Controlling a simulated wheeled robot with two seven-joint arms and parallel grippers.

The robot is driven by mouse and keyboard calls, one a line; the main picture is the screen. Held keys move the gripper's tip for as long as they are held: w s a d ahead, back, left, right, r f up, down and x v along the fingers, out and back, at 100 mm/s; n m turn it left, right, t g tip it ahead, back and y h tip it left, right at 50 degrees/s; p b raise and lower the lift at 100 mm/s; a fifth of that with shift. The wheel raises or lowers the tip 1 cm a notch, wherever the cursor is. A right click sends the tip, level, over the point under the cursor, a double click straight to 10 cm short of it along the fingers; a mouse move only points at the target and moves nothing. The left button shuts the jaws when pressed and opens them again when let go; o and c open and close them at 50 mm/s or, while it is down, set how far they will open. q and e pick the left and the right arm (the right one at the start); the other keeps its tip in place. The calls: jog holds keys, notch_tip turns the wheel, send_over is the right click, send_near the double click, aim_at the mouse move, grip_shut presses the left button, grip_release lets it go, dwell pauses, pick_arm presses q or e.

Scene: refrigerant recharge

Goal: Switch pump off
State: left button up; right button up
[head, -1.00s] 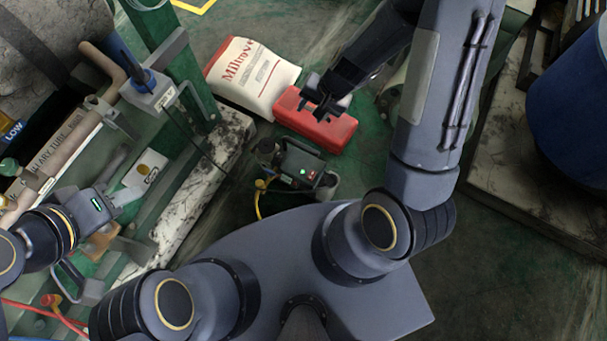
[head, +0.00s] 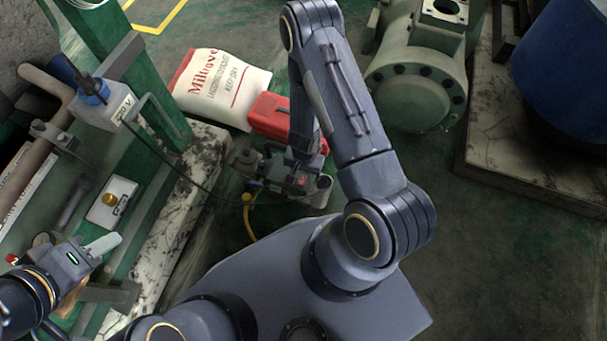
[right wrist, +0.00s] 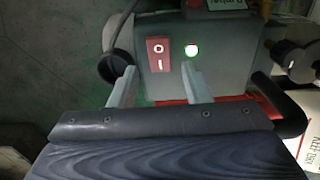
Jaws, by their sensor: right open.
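The pump (head: 322,185) is a dark grey-green unit on the floor, partly hidden by my right arm in the head view. In the right wrist view its panel (right wrist: 222,72) has a red rocker switch (right wrist: 157,54) marked O above and I below. A round lamp (right wrist: 190,50) beside the switch glows bright with a green rim. My right gripper (right wrist: 160,84) is open, its two fingers straddling the area just below the switch, with nothing between them; contact cannot be told. My left gripper (head: 101,246) is at the far left by the bench; its jaw opening is unclear.
A red case (head: 268,114) and a white printed sack (head: 218,86) lie beyond the pump. A yellow hose (head: 247,220) runs from the pump's left side. A green-framed bench (head: 150,175) stands left.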

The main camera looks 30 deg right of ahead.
jog(key=shift+f, duration=0.45)
jog(key=shift+c, duration=0.4)
grip_shut()
jog(key=shift+s+a+f+t+h+b, duration=0.2)
jog(key=shift+t+h+b, duration=0.15)
jog(key=shift+b, duration=0.55)
jog(key=shift+a+r+t+h+b, duration=0.1)
jog(key=shift+r+t+h+b, duration=0.05)
jog(key=shift+t+h+b, duration=0.35)
jog(key=shift+s+r+t+h, duration=0.15)
jog(key=shift+t+h, duration=0.1)
jog(key=shift+h, duration=0.2)
